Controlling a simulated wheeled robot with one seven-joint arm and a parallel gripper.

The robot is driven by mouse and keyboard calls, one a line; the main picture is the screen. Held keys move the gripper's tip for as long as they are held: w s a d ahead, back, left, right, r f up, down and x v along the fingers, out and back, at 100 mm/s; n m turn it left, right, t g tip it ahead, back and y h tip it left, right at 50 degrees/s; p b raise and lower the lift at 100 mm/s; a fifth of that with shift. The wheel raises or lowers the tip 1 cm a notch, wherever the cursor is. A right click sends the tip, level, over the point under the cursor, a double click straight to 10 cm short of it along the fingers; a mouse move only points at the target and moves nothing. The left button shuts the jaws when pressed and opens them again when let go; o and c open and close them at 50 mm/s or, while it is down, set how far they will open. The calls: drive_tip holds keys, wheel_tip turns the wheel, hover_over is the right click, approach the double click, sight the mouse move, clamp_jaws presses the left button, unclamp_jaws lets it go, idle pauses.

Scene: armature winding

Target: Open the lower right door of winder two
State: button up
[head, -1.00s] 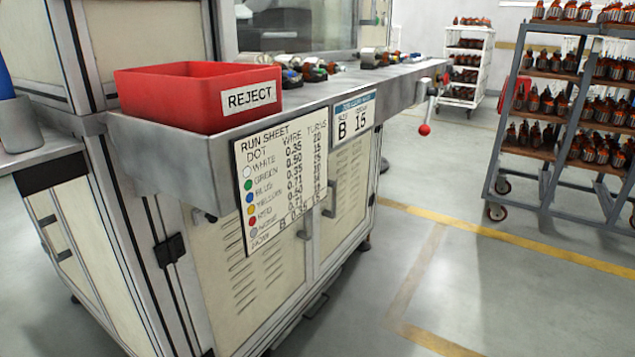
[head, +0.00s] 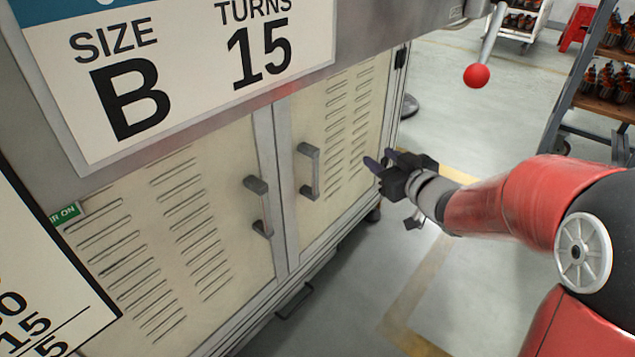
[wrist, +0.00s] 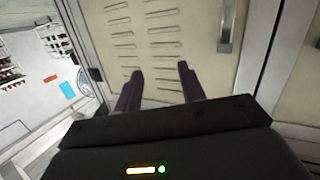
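The lower right door (head: 340,150) of the winder is a cream louvred panel and stands shut. Its grey bar handle (head: 309,170) is near the left edge, beside the lower left door (head: 160,235) and that door's own handle (head: 260,205). My gripper (head: 382,160) is in front of the right door's far side, to the right of its handle. In the wrist view my gripper (wrist: 160,82) shows two dark fingers spread apart with nothing between them. They point at the louvres. The door's handle (wrist: 226,28) lies up and right of them, apart from the fingers.
A metal ledge with a size B, turns 15 sign (head: 180,70) overhangs the doors. A lever with a red ball (head: 476,75) hangs from its right end. A trolley of armatures (head: 600,95) stands at the right. The floor (head: 470,275) before the right door is clear.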

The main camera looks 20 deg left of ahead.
sight(317, 172)
drive_tip(key=s+a+f+n+g+y+b, duration=0.1)
drive_tip(key=s+a+f+n+g+y, duration=0.25)
drive_tip(key=a+f+g+y, duration=0.35)
drive_tip(key=w+a, duration=0.1)
drive_tip(key=a, duration=0.1)
drive_tip(key=w+a+r+t+h, duration=0.1)
drive_tip(key=a, duration=0.2)
drive_tip(key=a+t+h, duration=0.1)
drive_tip(key=a, duration=0.1)
drive_tip(key=shift+w+a+r, duration=0.15)
drive_tip(key=shift+w+a, duration=0.2)
drive_tip(key=shift+w, duration=0.05)
drive_tip(key=shift+c, duration=0.4)
clamp_jaws()
